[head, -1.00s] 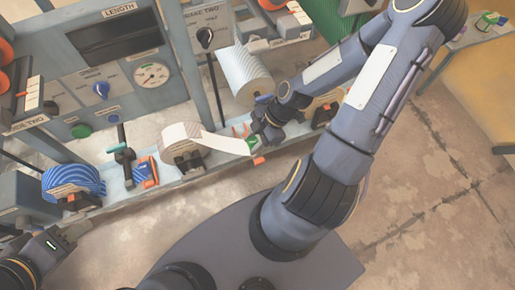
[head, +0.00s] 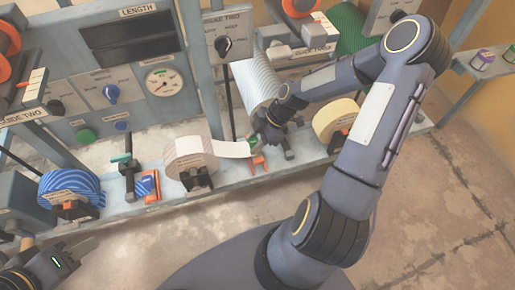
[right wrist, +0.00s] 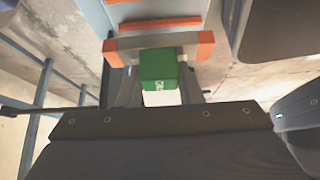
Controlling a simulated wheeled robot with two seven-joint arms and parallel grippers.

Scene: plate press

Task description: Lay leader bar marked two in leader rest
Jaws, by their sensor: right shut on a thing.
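The green leader bar (head: 254,143) is at the free end of a pale strip from the white roll (head: 190,158). My right gripper (head: 262,137) is shut on it. In the right wrist view the green bar (right wrist: 159,70) shows a white mark that I cannot read surely. Behind it lies a grey crosspiece with orange ends (right wrist: 125,44), perhaps the leader rest; I cannot tell whether they touch. An orange bracket (head: 258,163) stands just below the bar in the head view. My left gripper (head: 85,247) is at the lower left, apart from everything; its jaw opening is unclear.
A blue striped roll (head: 70,193) and a teal-handled clamp (head: 127,175) stand left of the white roll. A large pale roll (head: 255,82) is behind my right gripper, and a yellowish roll (head: 334,118) is to its right. Floor at the right is open.

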